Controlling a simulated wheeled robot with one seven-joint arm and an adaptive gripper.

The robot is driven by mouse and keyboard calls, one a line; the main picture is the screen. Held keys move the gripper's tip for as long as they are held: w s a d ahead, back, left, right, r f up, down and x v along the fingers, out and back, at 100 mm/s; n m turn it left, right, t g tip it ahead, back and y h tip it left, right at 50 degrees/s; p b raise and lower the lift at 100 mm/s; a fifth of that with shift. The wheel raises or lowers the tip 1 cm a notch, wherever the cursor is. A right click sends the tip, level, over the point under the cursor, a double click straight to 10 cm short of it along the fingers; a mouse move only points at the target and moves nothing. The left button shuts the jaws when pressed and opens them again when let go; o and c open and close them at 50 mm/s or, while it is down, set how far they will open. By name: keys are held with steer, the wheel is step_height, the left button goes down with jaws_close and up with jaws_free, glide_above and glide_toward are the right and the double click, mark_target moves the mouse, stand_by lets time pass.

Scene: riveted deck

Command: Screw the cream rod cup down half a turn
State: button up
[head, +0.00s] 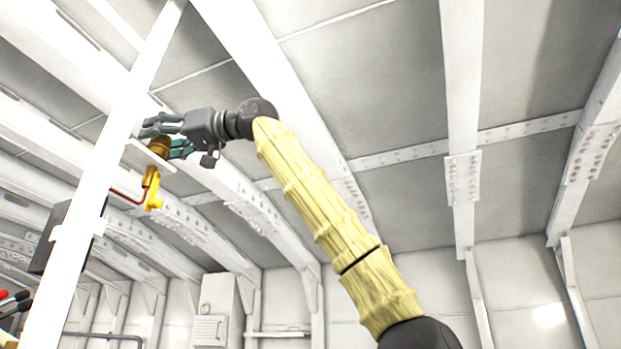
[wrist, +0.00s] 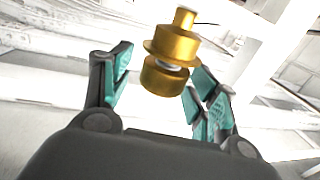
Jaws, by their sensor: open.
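A brass-gold fitting shows between my fingers in the wrist view. It has a narrow stem on top, a wide flange, and a rounded cup (wrist: 165,79) below, with a thin pale band between flange and cup. This cup looks gold, not cream. In the head view my gripper (head: 166,138) reaches around the gold cup (head: 159,146), which is partly hidden by the fingers.
A white upright post (head: 103,170) stands just left of my gripper. A yellow fitting (head: 152,190) on a copper pipe (head: 126,196) sits just below the cup. A dark box (head: 50,238) is behind the post. Open room lies right of my arm.

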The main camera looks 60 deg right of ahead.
steer(key=shift+r+n+g+y+p, duration=0.15)
steer(key=shift+n+g+y+p, duration=0.35)
steer(key=shift+n+y+p, duration=0.95)
steer(key=shift+r+n+g+y+p, duration=0.1)
steer(key=shift+n+g+y+p, duration=0.3)
steer(key=shift+y+p, duration=1.25)
steer(key=p, duration=0.2)
steer(key=shift+g+p, duration=0.3)
steer(key=shift+g, duration=0.1)
steer(key=n+g+y+p, duration=0.3)
steer(key=p, duration=0.5)
steer(key=shift+w+d+n+y, duration=0.1)
steer(key=shift+n+y, duration=0.2)
steer(key=shift+n, duration=0.05)
steer(key=n+g+y+p, duration=0.1)
steer(key=g+p, duration=0.1)
steer(key=p, duration=0.2)
steer(key=shift+n+g+y, duration=0.3)
steer(key=shift+n+g, duration=0.1)
steer(key=shift+n+g+y+p, duration=0.45)
steer(key=shift+g+p, duration=0.25)
steer(key=shift+p, duration=0.5)
steer(key=n+g+y+p, duration=0.1)
steer(key=n+g+p, duration=0.1)
steer(key=g+p, duration=0.1)
steer(key=shift+p, duration=0.9)
